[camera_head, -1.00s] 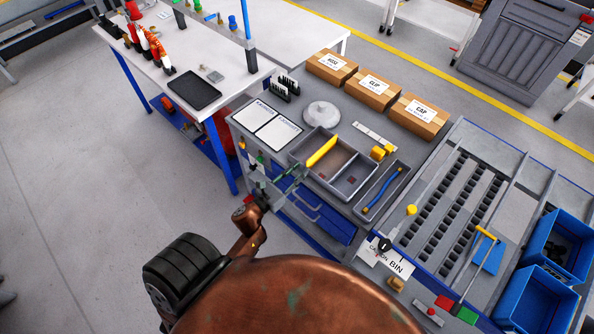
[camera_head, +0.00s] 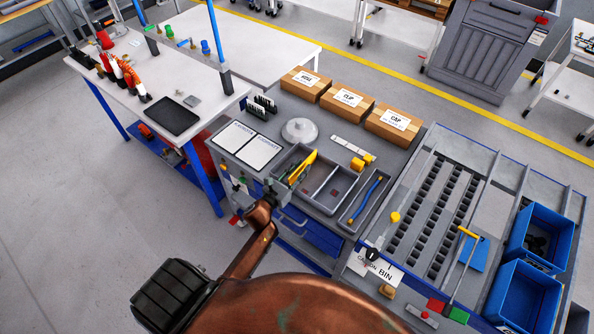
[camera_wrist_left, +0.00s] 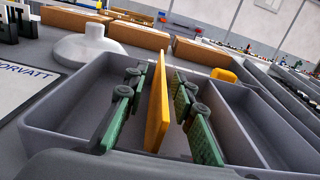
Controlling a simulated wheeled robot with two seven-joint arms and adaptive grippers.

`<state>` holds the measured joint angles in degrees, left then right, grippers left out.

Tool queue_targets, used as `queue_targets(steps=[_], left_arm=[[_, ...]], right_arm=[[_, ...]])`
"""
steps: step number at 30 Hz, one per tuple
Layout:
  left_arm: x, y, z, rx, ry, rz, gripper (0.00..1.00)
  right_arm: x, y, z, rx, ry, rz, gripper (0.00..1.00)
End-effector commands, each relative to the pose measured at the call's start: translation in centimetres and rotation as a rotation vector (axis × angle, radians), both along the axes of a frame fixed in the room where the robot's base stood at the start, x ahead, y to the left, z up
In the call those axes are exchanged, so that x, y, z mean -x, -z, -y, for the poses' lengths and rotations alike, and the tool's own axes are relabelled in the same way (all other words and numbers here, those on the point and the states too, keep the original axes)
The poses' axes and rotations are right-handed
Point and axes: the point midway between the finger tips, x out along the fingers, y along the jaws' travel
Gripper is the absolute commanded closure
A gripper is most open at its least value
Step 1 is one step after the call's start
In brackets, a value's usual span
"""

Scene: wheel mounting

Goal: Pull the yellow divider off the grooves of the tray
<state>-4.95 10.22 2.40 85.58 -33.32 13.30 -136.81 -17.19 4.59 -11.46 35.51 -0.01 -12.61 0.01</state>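The yellow divider (camera_head: 304,164) stands upright in the left part of the grey tray (camera_head: 328,207) on the workbench. My left gripper (camera_head: 294,177) reaches in over the tray's front edge at the divider's near end. In the left wrist view, its two green fingers (camera_wrist_left: 158,95) are spread on either side of the divider (camera_wrist_left: 157,105), with a visible gap on both sides. The tray (camera_wrist_left: 60,125) fills the lower part of that view. The divider's lower edge and the grooves cannot be made out clearly. My right gripper is not in view.
A white round dish (camera_head: 300,131) and cardboard boxes (camera_head: 347,98) stand behind the tray. A narrow grey bin with a blue item (camera_head: 366,199) lies to its right. Two printed sheets (camera_head: 247,145) lie to its left. A yellow-ended part (camera_head: 362,162) lies behind the tray.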

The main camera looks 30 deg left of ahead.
Motion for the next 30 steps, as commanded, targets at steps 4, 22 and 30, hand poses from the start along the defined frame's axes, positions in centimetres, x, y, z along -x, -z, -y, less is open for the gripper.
queue_targets(steps=[4, 22, 30], left_arm=[[0.02, 0.02, -0.02, 0.000, 0.000, 0.000, 0.76], [0.07, 0.02, -0.04, 0.000, -0.001, 0.000, 1.00], [0.07, 0.03, -0.04, 0.000, -0.001, -0.001, 1.00]], right_arm=[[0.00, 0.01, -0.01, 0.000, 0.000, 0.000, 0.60], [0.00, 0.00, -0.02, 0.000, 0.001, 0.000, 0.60], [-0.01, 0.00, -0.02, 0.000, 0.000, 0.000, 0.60]])
